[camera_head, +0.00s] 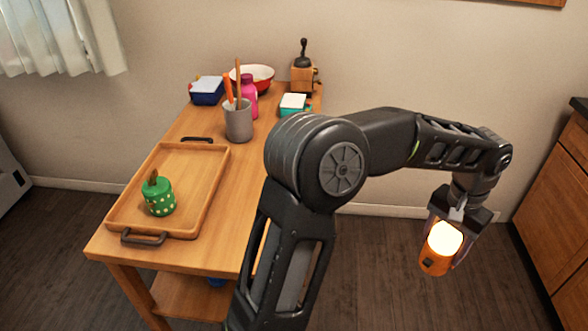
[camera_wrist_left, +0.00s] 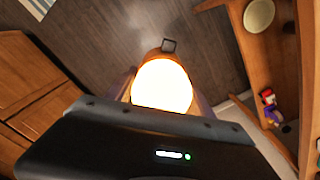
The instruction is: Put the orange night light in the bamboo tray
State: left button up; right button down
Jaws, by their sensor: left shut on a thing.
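The orange night light (camera_head: 436,262) has a bright glowing top and hangs in the air over the floor, right of the table. My left gripper (camera_head: 444,244) is shut on it, with fingers on both sides. In the left wrist view the glowing night light (camera_wrist_left: 162,86) sits between the fingers, above the dark gripper body. The bamboo tray (camera_head: 196,172) with two dark handles lies on the left part of the table, well away from the gripper. A green jar with white dots (camera_head: 160,198) stands in its near left part; the rest of the tray is bare. My right gripper is not in view.
Behind the tray on the wooden table (camera_head: 222,215) stand a grey utensil cup (camera_head: 238,124), a pink bottle (camera_head: 249,92), a red-rimmed bowl (camera_head: 262,76), a blue box (camera_head: 206,92), a teal box (camera_head: 293,106) and a coffee grinder (camera_head: 303,76). Wooden cabinets (camera_head: 562,215) stand at right.

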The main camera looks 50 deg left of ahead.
aim_at(178, 168)
jog(key=z, duration=1.15)
jog(key=k+j, duration=0.1)
jog(key=k, duration=0.85)
jog(key=k+j+z, duration=0.15)
jog(key=k+z, duration=0.2)
jog(key=k, duration=0.2)
jog(key=k+z, duration=0.35)
jog(key=k, duration=0.2)
jog(key=k+l+z, duration=0.15)
jog(key=k+z, duration=0.2)
jog(key=k, duration=0.15)
jog(key=k+l+z, duration=0.3)
jog(key=k, duration=0.25)
jog(key=k+j+z, duration=0.15)
jog(key=k+z, duration=0.35)
jog(key=k, duration=0.3)
jog(key=k+l+z, duration=0.1)
jog(key=k+z, duration=0.4)
jog(key=k, duration=0.25)
jog(key=u, duration=2)
